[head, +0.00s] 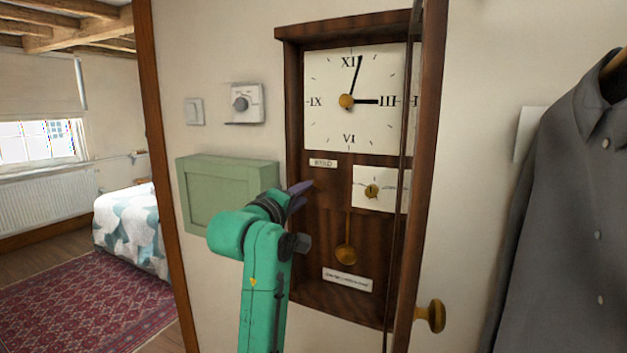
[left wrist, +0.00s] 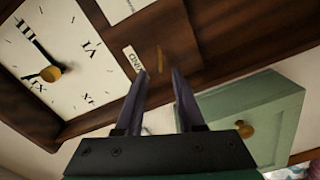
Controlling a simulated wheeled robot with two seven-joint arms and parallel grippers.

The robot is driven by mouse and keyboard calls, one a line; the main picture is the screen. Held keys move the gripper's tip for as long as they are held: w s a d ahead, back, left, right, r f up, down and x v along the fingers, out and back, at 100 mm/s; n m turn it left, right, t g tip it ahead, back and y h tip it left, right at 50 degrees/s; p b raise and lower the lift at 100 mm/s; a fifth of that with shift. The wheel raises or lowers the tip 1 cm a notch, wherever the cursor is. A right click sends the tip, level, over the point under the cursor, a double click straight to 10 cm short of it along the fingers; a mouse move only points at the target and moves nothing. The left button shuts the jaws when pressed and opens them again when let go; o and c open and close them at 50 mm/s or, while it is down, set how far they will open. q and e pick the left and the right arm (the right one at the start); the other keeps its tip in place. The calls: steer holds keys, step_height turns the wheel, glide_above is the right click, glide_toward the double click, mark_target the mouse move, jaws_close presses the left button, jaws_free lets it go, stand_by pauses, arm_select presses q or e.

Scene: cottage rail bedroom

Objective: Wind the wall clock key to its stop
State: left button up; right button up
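The wall clock (head: 294,200) has a dark wooden case and a white face (head: 330,125) with Roman numerals. A small label (head: 322,162) sits below the face. My left gripper (head: 303,188) is in front of the case just below that label. In the left wrist view its two fingers (left wrist: 159,74) are apart. A thin brass piece (left wrist: 159,62), apparently the winding key seen edge-on, shows between and just beyond the fingertips, next to the label (left wrist: 133,60). I cannot tell whether the fingers reach around it. In the head view the gripper hides the key.
A small white dial (head: 381,203) and a pendulum bob (head: 345,255) are right of my left gripper. The clock's door (head: 425,170), with a brass knob (head: 432,316), stands open at the right. A green box (head: 228,164) is on the wall at left, close to my wrist.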

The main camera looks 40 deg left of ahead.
mark_target(316, 186)
arm_select(q)
steer(key=p+x, duration=0.1)
steer(key=x, duration=0.4)
steer(key=shift+w+r, duration=0.1)
steer(key=shift+w, duration=0.15)
steer(key=shift+w+a, duration=0.1)
steer(key=shift+w, duration=0.15)
jaws_close()
steer(key=shift+m, duration=0.3)
